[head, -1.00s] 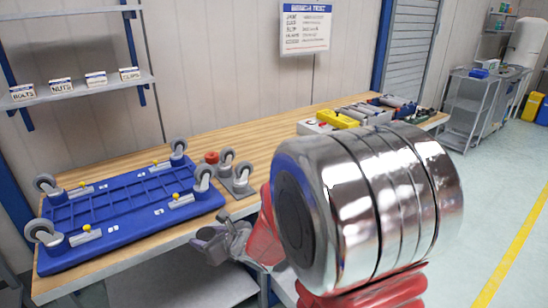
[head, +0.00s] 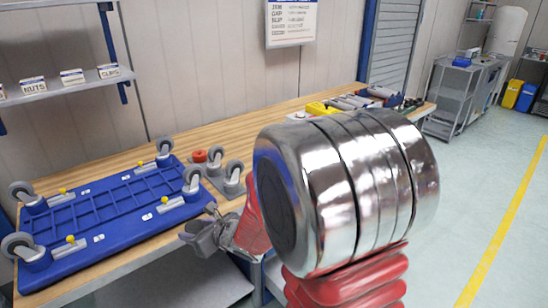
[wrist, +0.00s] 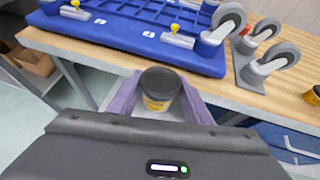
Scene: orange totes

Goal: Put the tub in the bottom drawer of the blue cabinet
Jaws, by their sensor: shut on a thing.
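My gripper (wrist: 152,98) is shut on a small yellow tub (wrist: 158,102) with a dark grey lid. The tub sits upright between the two fingers in the wrist view, in front of the bench edge. In the head view my gripper (head: 203,238) is near the bench's front edge, and the tub cannot be made out there. A blue drawer front (wrist: 288,143) with a pale handle shows under the bench at the lower right of the wrist view. It looks shut. The rest of the blue cabinet is hidden, and which drawer this is cannot be told.
A blue dolly with casters (head: 110,215) lies on the wooden bench (head: 240,135). Loose casters (head: 228,172) stand beside it. Another yellow and dark object (wrist: 313,95) is at the wrist view's right edge. Cardboard boxes (wrist: 35,62) are at its left. Open floor (head: 430,240) lies right.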

